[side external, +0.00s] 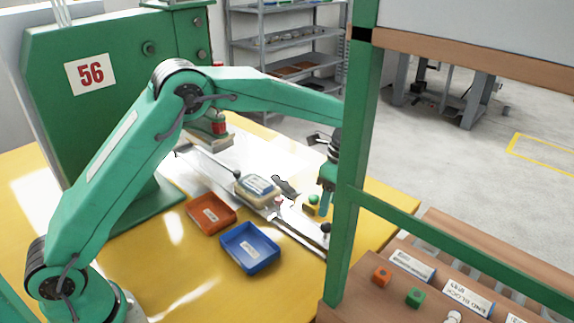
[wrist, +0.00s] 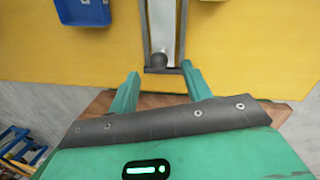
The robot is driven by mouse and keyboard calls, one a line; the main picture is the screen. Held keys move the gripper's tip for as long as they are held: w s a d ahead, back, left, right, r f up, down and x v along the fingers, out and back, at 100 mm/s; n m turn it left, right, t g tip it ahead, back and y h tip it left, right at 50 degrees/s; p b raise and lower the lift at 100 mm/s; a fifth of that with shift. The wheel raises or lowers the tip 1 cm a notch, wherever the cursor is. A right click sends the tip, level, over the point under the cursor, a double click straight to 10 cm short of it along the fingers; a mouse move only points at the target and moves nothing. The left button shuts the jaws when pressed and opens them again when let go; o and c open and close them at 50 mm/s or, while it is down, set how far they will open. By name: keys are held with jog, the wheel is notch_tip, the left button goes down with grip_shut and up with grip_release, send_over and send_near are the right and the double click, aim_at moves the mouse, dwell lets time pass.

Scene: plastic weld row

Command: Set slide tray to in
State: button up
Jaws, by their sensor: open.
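The slide tray is a pale plate between metal rails (side external: 300,238) on the yellow table. A dark round knob (side external: 326,229) stands at its near right end. The pale part (side external: 255,186) sits further back along the slide line, apart from the press head (side external: 212,140). In the wrist view, the tray's pale strip (wrist: 162,25) runs up the picture and ends at the dark knob (wrist: 158,60). My gripper (side external: 325,204) is above the knob end of the slide. In the wrist view my gripper (wrist: 160,72) is open, with the knob between and just beyond its fingertips; contact cannot be told.
An orange bin (side external: 211,214) and a blue bin (side external: 249,249) stand left of the slide. A green frame post (side external: 350,170) rises close to the right of my gripper. A brown bench (side external: 440,290) with small blocks lies at the lower right.

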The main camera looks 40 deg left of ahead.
aim_at(326, 222)
jog(key=shift+s+d+f, duration=0.1)
jog(key=shift+s+f, duration=0.1)
jog(key=shift+f, duration=0.75)
jog(key=shift+s+a+f, duration=0.1)
jog(key=shift+s+f, duration=0.05)
jog(key=shift+f, duration=0.85)
jog(key=shift+s+d+f, duration=0.1)
jog(key=shift+s+f, duration=0.1)
jog(key=shift+f, duration=0.75)
grip_shut()
